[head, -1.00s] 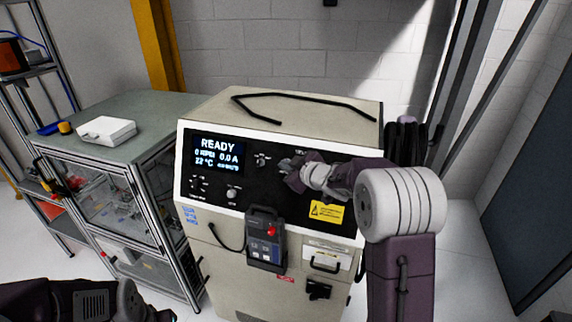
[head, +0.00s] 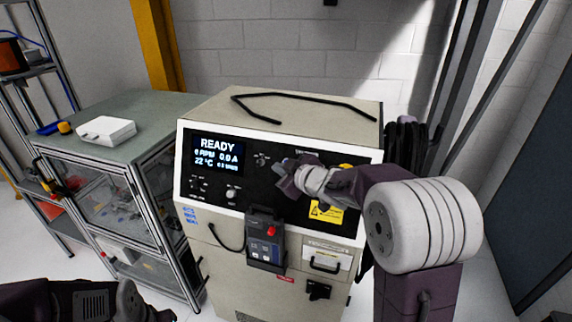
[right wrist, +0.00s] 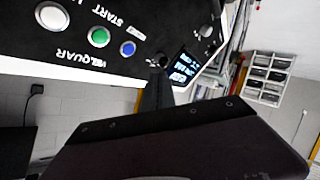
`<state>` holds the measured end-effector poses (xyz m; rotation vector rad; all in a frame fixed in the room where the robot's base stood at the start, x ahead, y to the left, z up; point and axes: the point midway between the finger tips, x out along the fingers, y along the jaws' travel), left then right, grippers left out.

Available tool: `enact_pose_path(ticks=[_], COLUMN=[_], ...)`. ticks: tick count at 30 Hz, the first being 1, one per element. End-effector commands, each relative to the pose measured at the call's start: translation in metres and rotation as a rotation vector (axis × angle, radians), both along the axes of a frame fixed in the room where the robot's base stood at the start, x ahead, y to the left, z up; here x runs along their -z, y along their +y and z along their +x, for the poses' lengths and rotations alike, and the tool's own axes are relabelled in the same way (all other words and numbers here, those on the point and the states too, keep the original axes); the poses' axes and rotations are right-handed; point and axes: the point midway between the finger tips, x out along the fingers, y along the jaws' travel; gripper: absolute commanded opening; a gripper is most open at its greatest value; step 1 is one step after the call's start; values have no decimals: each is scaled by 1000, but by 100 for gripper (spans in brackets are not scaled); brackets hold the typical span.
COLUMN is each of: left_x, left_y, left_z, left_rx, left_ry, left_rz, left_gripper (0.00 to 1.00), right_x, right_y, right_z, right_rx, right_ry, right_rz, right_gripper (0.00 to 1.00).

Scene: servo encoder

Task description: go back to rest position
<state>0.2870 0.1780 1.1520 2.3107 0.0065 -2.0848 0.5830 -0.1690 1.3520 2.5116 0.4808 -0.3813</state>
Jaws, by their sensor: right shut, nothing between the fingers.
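My right gripper (head: 283,172) is in front of the dark control panel (head: 212,190) of the beige machine, to the right of its lit display (head: 217,153). The gripper is shut and holds nothing. Its dark body also shows in the right wrist view (right wrist: 157,92), with the panel's display (right wrist: 184,68) beyond it. A gap to the panel cannot be judged clearly. My left arm enters the head view at the lower left. Its gripper jaws are not visible.
The display reads READY. The right wrist view shows a green button (right wrist: 99,37) and a blue button (right wrist: 128,48). A handheld box (head: 265,240) with a red knob hangs on the machine's front. A glazed cabinet (head: 90,190) stands at the left, bearing a white box (head: 106,131).

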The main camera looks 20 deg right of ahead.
Motion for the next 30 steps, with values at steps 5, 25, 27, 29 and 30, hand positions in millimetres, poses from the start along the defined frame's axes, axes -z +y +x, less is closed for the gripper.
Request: enact_pose_path(ticks=[5,25,27,29,30], left_x=[0,103,103,103,103], left_y=[0,0,0,0,0], left_z=[0,0,0,0,0], left_rx=[0,0,0,0,0], left_ry=[0,0,0,0,0], left_rz=[0,0,0,0,0], left_gripper=[62,62,62,62,62], right_x=[0,295,301,303,303], right_y=[0,-15,-12,-9,-9], right_z=[0,-260,-282,-293,-297], right_rx=[0,662,691,698,699], right_ry=[0,979,1066,1112,1129], right_rz=[0,222,228,225,220], right_gripper=[0,0,0,0,0])
